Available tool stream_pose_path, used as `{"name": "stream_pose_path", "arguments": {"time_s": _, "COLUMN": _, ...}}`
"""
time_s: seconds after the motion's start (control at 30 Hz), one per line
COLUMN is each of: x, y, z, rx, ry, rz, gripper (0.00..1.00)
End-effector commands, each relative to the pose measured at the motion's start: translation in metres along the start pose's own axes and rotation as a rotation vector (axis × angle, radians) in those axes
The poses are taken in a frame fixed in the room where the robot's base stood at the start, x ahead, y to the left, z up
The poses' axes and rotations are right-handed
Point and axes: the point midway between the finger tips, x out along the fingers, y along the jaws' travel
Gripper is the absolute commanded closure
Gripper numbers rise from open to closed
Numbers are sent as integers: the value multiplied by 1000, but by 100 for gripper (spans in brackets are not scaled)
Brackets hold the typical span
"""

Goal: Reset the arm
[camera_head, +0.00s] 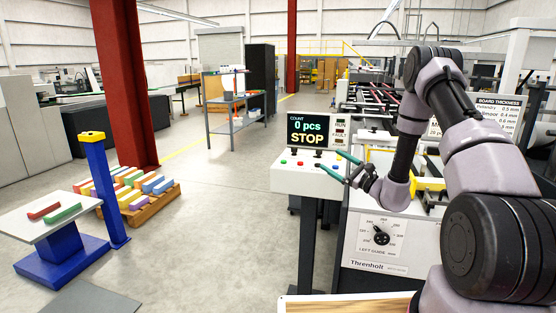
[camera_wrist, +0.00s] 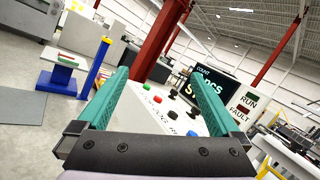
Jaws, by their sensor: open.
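My arm reaches in from the right in the head view, bent at the elbow. My gripper (camera_head: 350,168) has teal fingers and is in front of the right part of the white control panel (camera_head: 298,179). In the wrist view my gripper (camera_wrist: 160,92) is open, with its two fingers wide apart and nothing between them. The panel (camera_wrist: 150,118) with its red, green, blue and black buttons shows beyond and between the fingers. Whether a fingertip touches the panel I cannot tell. The display (camera_head: 307,130) above the panel reads "0 pcs" and "STOP".
The machine front (camera_head: 375,240) with a left guide dial stands below my arm. A blue stand (camera_head: 62,250) holds red and green pieces at left. A pallet (camera_head: 150,205) of coloured boxes sits by a red column (camera_head: 125,80). Grey floor (camera_head: 220,240) between is clear.

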Motion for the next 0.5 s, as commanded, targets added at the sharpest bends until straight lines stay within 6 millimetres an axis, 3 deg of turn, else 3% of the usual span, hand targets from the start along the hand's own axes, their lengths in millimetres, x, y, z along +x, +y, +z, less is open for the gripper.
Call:
{"name": "stream_pose_path", "arguments": {"time_s": 0.03, "x": 13, "y": 4, "z": 34, "rx": -21, "ry": -35, "rz": 87, "gripper": 0}}
{"name": "stream_pose_path", "arguments": {"time_s": 0.23, "x": 29, "y": 41, "z": 140, "rx": -104, "ry": -100, "rz": 433, "gripper": 0}}
{"name": "stream_pose_path", "arguments": {"time_s": 0.37, "x": 20, "y": 68, "z": 196, "rx": -191, "ry": -99, "rz": 648, "gripper": 0}}
{"name": "stream_pose_path", "arguments": {"time_s": 0.5, "x": -3, "y": 94, "z": 246, "rx": -311, "ry": -63, "rz": 860, "gripper": 0}}
